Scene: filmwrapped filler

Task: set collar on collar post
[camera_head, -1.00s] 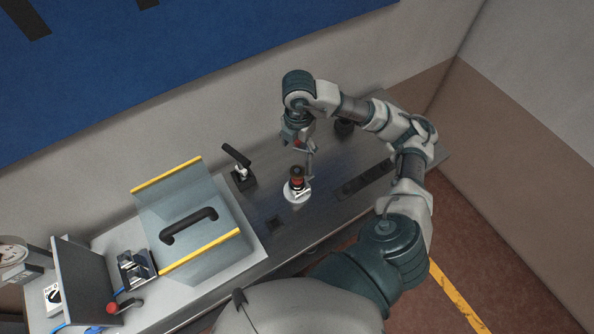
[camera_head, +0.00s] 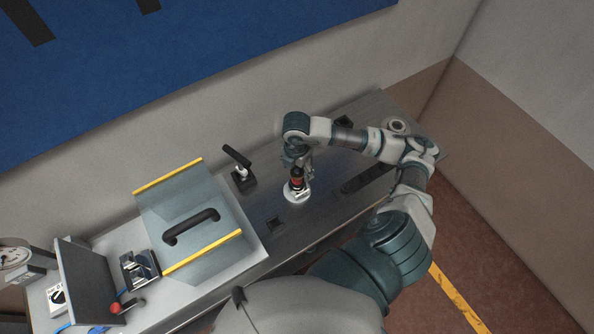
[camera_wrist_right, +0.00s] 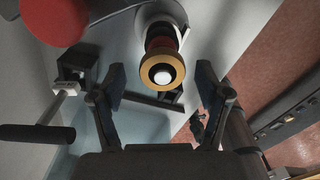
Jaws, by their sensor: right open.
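An upright stack with a red band and a dark top (camera_head: 297,182) stands on a round white base (camera_head: 298,197) on the metal bench. In the right wrist view its end shows as a brass-yellow ring (camera_wrist_right: 162,62) around a white tip, with red behind it and a white flange beyond. I cannot tell which part is the collar and which the post. My right gripper (camera_head: 299,165) is above the stack, pointing down. In the wrist view its open fingers (camera_wrist_right: 161,80) stand on either side of the ring, apart from it. My left gripper is out of view.
A black-handled lever clamp (camera_head: 238,160) stands left of the stack. Further left is a clear guard (camera_head: 170,205) with yellow edges and a black handle. A dark panel (camera_head: 85,280) and a red knob (camera_head: 115,308) are at far left. A dark slotted strip (camera_head: 365,180) lies right of the stack.

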